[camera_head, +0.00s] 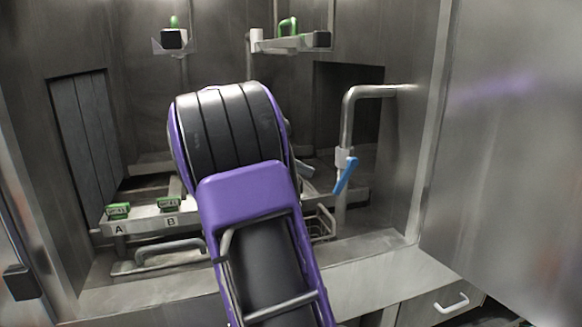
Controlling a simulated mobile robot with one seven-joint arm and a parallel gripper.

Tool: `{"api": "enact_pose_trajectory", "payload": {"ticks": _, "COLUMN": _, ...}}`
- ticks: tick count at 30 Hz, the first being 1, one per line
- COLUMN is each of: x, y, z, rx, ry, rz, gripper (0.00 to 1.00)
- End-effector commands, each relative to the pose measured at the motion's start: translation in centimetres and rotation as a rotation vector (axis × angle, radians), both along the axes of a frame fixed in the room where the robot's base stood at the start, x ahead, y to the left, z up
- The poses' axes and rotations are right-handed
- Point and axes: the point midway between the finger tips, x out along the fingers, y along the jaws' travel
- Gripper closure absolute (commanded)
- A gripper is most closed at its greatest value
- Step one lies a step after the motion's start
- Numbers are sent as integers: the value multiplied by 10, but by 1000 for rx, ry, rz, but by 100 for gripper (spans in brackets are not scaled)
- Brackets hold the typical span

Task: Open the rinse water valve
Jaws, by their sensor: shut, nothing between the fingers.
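A steel pipe (348,108) comes out of the right wall of the washer bay and bends down. A valve with a blue lever (346,176) sits on its vertical run, right of centre, and I take it to be the rinse water valve. The lever slants from upper right to lower left, at an angle to the pipe. My purple and black arm fills the middle of the view, left of the valve. My gripper is hidden behind the arm, so its distance from the lever does not show.
A steel rail (145,222) with green-topped blocks marked A and B is at left. Green fittings (288,27) stand on brackets at the top. A dark opening (80,135) is at left. A drawer handle (452,303) is at lower right. Space right of the lever looks clear.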

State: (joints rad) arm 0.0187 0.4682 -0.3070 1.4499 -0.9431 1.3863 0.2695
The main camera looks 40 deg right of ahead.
Motion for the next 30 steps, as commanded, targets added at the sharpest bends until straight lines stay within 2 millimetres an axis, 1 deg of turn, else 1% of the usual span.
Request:
{"api": "enact_pose_trajectory", "payload": {"ticks": 1, "x": -4, "y": -10, "z": -8, "rx": 0, "ry": 1, "rz": -3, "gripper": 100}}
{"api": "enact_pose_trajectory", "payload": {"ticks": 6, "x": -13, "y": -38, "z": -24, "rx": 1, "ry": 0, "rz": -2, "gripper": 100}}
{"api": "enact_pose_trajectory", "payload": {"ticks": 12, "x": -19, "y": -59, "z": -35, "rx": 1, "ry": -1, "rz": 0, "gripper": 100}}
{"api": "enact_pose_trajectory", "payload": {"ticks": 18, "x": -21, "y": -65, "z": -39, "rx": 1, "ry": -2, "rz": 0, "gripper": 100}}
{"api": "enact_pose_trajectory", "payload": {"ticks": 30, "x": -19, "y": -65, "z": -39, "rx": -4, "ry": 1, "rz": 1, "gripper": 100}}
